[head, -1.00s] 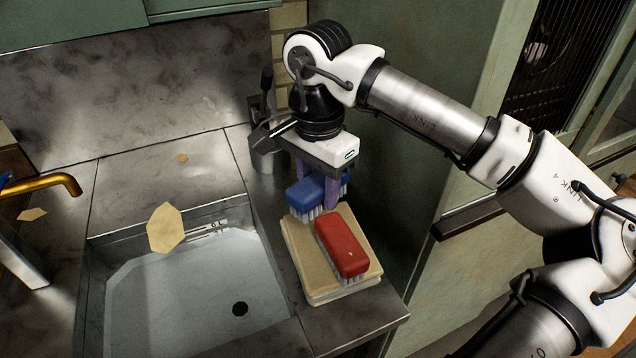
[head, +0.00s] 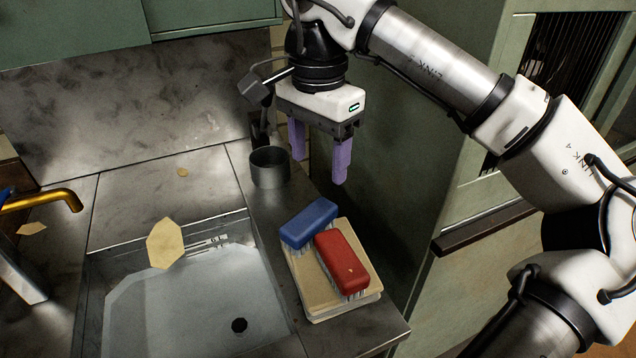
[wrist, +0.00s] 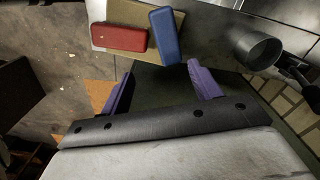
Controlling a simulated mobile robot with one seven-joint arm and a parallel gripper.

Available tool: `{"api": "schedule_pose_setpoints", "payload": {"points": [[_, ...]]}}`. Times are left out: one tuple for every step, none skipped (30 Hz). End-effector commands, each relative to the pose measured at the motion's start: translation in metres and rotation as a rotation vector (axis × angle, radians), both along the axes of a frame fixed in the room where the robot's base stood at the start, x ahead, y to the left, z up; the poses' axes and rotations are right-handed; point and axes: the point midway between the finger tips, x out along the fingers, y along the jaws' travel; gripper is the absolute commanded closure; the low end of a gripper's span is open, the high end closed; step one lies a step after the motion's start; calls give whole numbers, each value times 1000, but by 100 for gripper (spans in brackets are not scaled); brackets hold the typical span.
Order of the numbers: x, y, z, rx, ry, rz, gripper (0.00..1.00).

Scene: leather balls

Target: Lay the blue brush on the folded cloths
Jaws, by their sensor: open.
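The blue brush (head: 309,221) lies bristles down at the back of the folded cloths (head: 326,305), beside the red brush (head: 341,262). Its far end seems to reach past the cloths' back edge. In the wrist view the blue brush (wrist: 165,36) is right of the red brush (wrist: 119,38), with the cloths (wrist: 146,13) under them. My gripper (head: 319,170) is open and empty, raised above and behind the blue brush, apart from it. Its purple fingers also show in the wrist view (wrist: 163,88).
A dark metal cup (head: 269,168) stands on the counter behind the cloths. The sink (head: 190,300) is to their left, with a gold tap (head: 45,199) at far left. A green cabinet (head: 415,215) rises to the right.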

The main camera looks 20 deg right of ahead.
Motion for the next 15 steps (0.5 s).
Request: {"api": "schedule_pose_setpoints", "payload": {"points": [[1, 1, 9, 1, -2, 1, 38], [0, 1, 14, 0, -1, 0, 38], [0, 0, 20, -2, -1, 0, 38], [0, 0, 24, -2, -1, 0, 38], [0, 0, 27, -1, 0, 1, 38], [0, 0, 31, 0, -1, 1, 38], [0, 0, 33, 0, -1, 1, 38], [0, 0, 34, 0, -1, 1, 38], [0, 0, 36, 0, 0, 1, 38], [0, 0, 37, 0, 0, 2, 38], [0, 0, 37, 0, 0, 2, 38], [0, 0, 37, 0, 0, 2, 38], [0, 0, 38, 0, 0, 2, 38], [0, 0, 38, 0, 0, 2, 38], [0, 0, 37, 0, 0, 2, 38]]}}
